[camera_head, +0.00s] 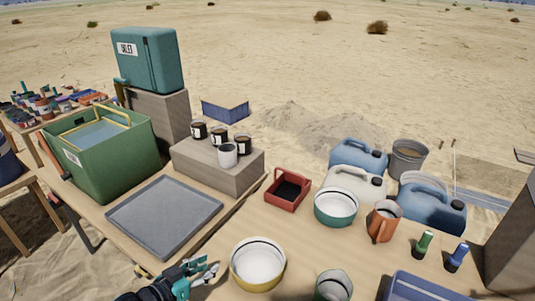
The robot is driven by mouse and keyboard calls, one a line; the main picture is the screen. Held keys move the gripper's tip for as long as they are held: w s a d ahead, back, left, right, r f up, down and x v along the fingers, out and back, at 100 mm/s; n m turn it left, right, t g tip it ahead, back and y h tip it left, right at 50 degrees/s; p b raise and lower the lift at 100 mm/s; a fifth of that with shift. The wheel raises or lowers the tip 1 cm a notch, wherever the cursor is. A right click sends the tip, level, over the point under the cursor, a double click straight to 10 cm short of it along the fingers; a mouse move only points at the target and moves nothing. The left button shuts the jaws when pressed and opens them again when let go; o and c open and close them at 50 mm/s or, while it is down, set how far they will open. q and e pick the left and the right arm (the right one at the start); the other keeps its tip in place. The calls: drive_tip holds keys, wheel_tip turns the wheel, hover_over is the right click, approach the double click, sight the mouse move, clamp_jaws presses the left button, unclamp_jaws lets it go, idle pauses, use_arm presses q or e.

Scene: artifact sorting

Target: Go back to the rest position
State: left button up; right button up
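My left gripper (208,268) is at the bottom of the view, left of the yellow-rimmed bowl (257,265). Its fingers look spread apart, with nothing visible between them. It is in front of the near edge of the grey tray (165,215) and does not appear to touch the bowl. My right gripper is not in view.
On the table stand a green-rimmed bowl (336,207), a red caddy (287,191), an orange pitcher (383,222), blue jugs (358,158) and small bottles (457,257). A green crate (100,153) stands behind the tray.

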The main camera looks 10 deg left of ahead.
use_arm(q)
drive_tip(key=s+d+f+g+y, duration=0.2)
drive_tip(key=s+g, duration=0.3)
drive_tip(key=s, duration=0.6)
drive_tip(key=s+d+f+g+y, duration=0.2)
drive_tip(key=s+d+g+y, duration=0.15)
drive_tip(key=s, duration=0.75)
wheel_tip(320, 180, down, 24)
drive_tip(key=g+p, duration=0.2)
drive_tip(key=s+a+f, duration=0.2)
drive_tip(key=s+f, duration=0.6)
drive_tip(key=s, duration=0.1)
drive_tip(key=s+a+f+g, duration=0.1)
drive_tip(key=s+f, duration=0.6)
drive_tip(key=s, duration=0.1)
drive_tip(key=shift+s+a+f+p, duration=0.35)
drive_tip(key=shift+s, duration=0.05)
drive_tip(key=shift+h, duration=0.25)
